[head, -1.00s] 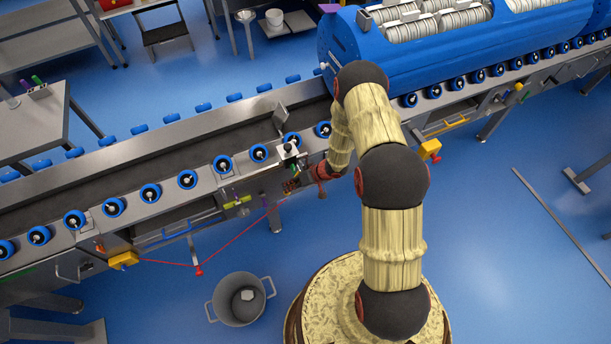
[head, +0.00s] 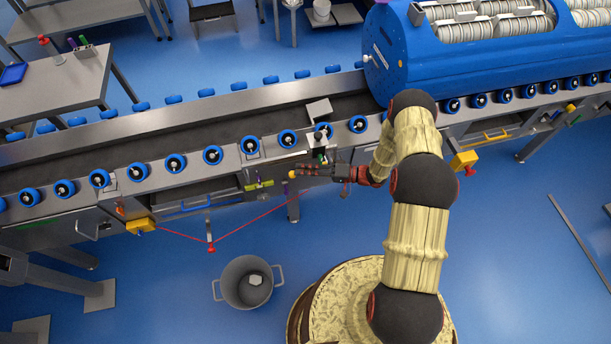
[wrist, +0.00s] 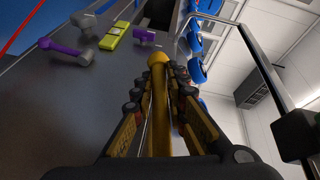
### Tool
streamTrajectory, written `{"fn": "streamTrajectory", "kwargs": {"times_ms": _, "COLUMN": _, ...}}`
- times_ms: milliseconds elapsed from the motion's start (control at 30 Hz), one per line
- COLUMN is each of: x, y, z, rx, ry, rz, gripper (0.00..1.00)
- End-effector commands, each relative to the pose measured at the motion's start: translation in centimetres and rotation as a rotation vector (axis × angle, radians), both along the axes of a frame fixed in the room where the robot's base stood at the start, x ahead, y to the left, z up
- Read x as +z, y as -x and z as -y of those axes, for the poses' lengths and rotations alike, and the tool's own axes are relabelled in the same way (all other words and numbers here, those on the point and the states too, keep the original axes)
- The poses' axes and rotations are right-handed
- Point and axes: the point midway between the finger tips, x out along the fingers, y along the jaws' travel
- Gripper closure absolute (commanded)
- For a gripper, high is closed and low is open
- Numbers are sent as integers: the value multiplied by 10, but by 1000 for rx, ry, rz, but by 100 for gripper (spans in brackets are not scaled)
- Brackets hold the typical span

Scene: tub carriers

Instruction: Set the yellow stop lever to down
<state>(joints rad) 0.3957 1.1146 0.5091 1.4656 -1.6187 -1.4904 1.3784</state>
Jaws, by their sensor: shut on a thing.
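The yellow stop lever (wrist: 158,100) lies lengthwise between my fingers in the wrist view, its rounded yellow end at the fingertips. In the head view only a small yellow tip (head: 292,174) shows at the conveyor's front side. My gripper (head: 300,171) reaches left along that side, with its fingers around the lever. In the wrist view my gripper (wrist: 160,75) is shut on it, one finger on each side. The lever's pivot is hidden, and I cannot tell its setting.
A purple-handled lever (wrist: 65,51) and a yellow-green block (wrist: 116,36) sit on the grey panel near the fingertips. A red cord (head: 250,224) hangs along the conveyor front. A grey bin (head: 247,283) stands on the floor. A blue drum (head: 400,60) lies across the conveyor.

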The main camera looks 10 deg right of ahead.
Motion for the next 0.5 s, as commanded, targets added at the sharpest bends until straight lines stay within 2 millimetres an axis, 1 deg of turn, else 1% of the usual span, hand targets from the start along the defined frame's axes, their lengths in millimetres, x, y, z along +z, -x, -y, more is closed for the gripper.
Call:
{"fn": "streamTrajectory", "kwargs": {"times_ms": 33, "x": -2, "y": 3, "z": -3, "rx": 5, "ry": -31, "rz": -6, "gripper": 100}}
{"fn": "streamTrajectory", "kwargs": {"times_ms": 200, "x": 8, "y": 2, "z": -4, "rx": 6, "ry": -115, "rz": -9, "gripper": 100}}
{"fn": "streamTrajectory", "kwargs": {"times_ms": 500, "x": 17, "y": 2, "z": -4, "rx": 6, "ry": -182, "rz": -10, "gripper": 100}}
